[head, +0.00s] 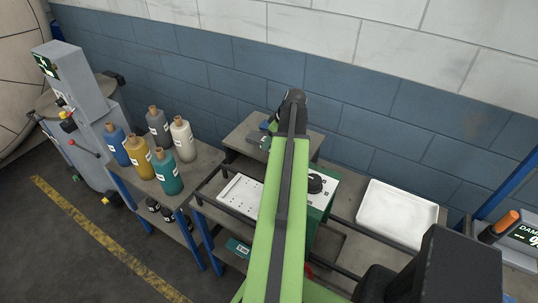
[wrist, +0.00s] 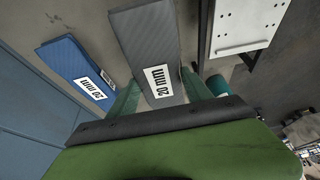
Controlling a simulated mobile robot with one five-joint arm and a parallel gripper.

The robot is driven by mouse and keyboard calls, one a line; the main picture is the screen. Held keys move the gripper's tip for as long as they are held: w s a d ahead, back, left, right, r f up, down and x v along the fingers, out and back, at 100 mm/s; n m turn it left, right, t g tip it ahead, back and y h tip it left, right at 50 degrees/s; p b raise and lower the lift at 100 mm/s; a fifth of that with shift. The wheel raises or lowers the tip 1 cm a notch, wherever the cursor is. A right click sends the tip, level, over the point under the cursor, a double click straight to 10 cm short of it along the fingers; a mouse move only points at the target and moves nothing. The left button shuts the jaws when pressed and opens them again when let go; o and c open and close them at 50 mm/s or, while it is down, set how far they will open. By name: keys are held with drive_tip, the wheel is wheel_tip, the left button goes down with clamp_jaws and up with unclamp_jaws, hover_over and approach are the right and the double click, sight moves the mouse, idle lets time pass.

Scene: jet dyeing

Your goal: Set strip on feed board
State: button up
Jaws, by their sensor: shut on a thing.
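A grey strip (wrist: 150,45) with a white "20 mm" label lies between the two green fingers of my gripper (wrist: 160,92) in the wrist view. My gripper is shut on it. I cannot tell whether the strip is clear of the surface below. A blue strip (wrist: 75,68), also labelled "20 mm", lies to its left, apart from it. The white feed board (wrist: 248,22) with small holes is at the upper right of the wrist view. In the head view the feed board (head: 240,196) lies left of my arm. My arm mostly hides the gripper there.
A raised grey stand (head: 247,133) is behind the feed board. A box with a black knob (head: 316,184) stands right of my arm. A white tray (head: 397,214) lies farther right. Several bottles, including a teal one (head: 167,173), stand on the left table.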

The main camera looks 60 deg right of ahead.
wheel_tip(320, 180, down, 4)
drive_tip(key=b, duration=0.4)
drive_tip(key=shift+f, duration=0.2)
drive_tip(key=shift+r, duration=0.25)
drive_tip(key=shift+f, duration=0.25)
drive_tip(key=o, duration=1.5)
drive_tip(key=shift+r, duration=0.1)
drive_tip(key=p+v, duration=0.5)
drive_tip(key=v, duration=0.1)
drive_tip(key=p+v, duration=0.6)
drive_tip(key=shift+w, duration=0.25)
drive_tip(key=shift+s+r, duration=0.25)
drive_tip(key=shift+r, duration=0.05)
drive_tip(key=shift+f, duration=0.1)
